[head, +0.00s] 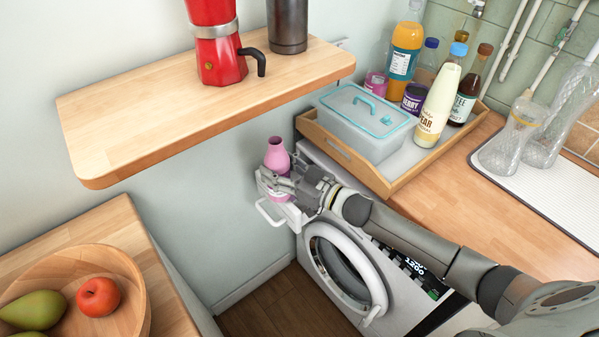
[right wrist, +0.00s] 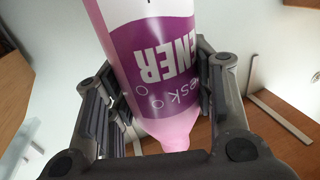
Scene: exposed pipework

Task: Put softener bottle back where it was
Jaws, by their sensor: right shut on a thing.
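The softener bottle (head: 277,160) is pink with a purple label. In the head view it is upright at the washing machine's open detergent drawer (head: 270,212), by the wall. My right gripper (head: 288,187) is shut on it from the right. In the right wrist view the bottle (right wrist: 170,70) shows upside down between the two fingers, its label text readable in part. I cannot tell whether the bottle's base touches the drawer. My left gripper is not in view.
The washing machine (head: 345,262) stands under the wooden counter. A tray (head: 345,152) on the counter holds a lidded box (head: 362,122) and several bottles. A wall shelf (head: 190,110) with a red moka pot (head: 215,45) overhangs to the left. A fruit bowl (head: 125,275) is at the lower left.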

